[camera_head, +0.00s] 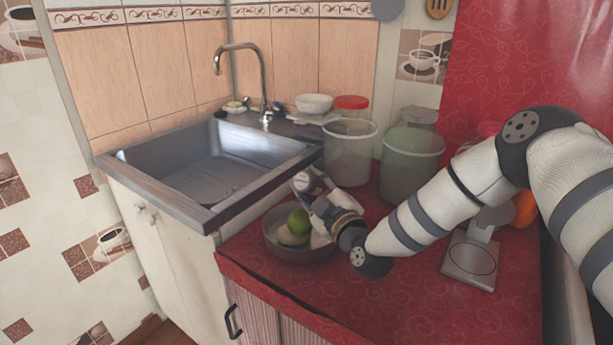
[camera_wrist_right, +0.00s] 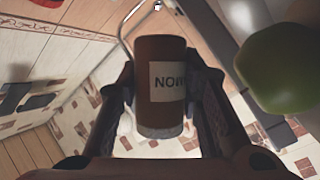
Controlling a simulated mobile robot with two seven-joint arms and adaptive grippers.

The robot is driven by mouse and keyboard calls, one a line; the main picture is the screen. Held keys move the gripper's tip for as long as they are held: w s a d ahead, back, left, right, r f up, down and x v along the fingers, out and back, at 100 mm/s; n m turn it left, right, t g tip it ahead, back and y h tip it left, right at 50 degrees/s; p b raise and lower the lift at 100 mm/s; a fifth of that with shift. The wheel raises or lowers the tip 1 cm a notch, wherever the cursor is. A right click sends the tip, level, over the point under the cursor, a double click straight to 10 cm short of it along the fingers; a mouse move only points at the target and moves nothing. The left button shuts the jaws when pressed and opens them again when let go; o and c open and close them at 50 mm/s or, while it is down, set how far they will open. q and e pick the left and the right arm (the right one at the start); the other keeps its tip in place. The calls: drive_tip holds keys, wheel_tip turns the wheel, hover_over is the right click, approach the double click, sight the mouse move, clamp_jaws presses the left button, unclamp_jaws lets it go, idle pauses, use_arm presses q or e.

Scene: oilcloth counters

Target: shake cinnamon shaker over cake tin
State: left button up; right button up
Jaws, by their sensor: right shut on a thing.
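The cinnamon shaker (camera_wrist_right: 160,85) is a brown cylinder with a white label and a grey speckled end, between my right gripper's dark fingers in the right wrist view. My right gripper (camera_head: 314,192) is shut on it, above the back right of the cake tin in the head view. The shaker is hard to tell from the gripper there. The round grey cake tin (camera_head: 287,256) sits on the red counter and holds a green fruit (camera_head: 299,221) and a paler round thing (camera_head: 291,238). A green fruit (camera_wrist_right: 276,68) shows large at the right wrist view's right. My left gripper is out of view.
A sink (camera_head: 210,170) with a tall faucet (camera_head: 245,70) is left of the tin. Two large translucent containers (camera_head: 349,155) (camera_head: 411,165) stand behind my gripper. A scale-like device (camera_head: 470,262) is at the right. The red counter in front (camera_head: 400,310) is clear.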

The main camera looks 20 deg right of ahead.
drive_tip(key=shift+w+d+f+n+t+b, duration=0.15)
drive_tip(key=shift+f+n+b, duration=0.2)
drive_tip(key=shift+f, duration=0.25)
drive_tip(key=shift+d+f+n+t+b, duration=0.1)
drive_tip(key=shift+f+n+t+b, duration=0.1)
drive_tip(key=shift+f+n, duration=0.25)
drive_tip(key=n, duration=0.1)
drive_tip(key=r+n+t+y+b, duration=0.1)
drive_tip(key=n, duration=0.1)
drive_tip(key=shift+w+d+r, duration=0.1)
drive_tip(key=shift+r+n+t+y, duration=0.3)
drive_tip(key=shift+n+t+y, duration=0.15)
drive_tip(key=shift+n+y, duration=0.2)
drive_tip(key=shift+r+n+y, duration=0.45)
drive_tip(key=shift+r+n, duration=0.2)
drive_tip(key=shift+n, duration=0.5)
drive_tip(key=shift+r+n+t+y, duration=0.4)
drive_tip(key=shift+n+y, duration=0.4)
drive_tip(key=shift+n, duration=0.4)
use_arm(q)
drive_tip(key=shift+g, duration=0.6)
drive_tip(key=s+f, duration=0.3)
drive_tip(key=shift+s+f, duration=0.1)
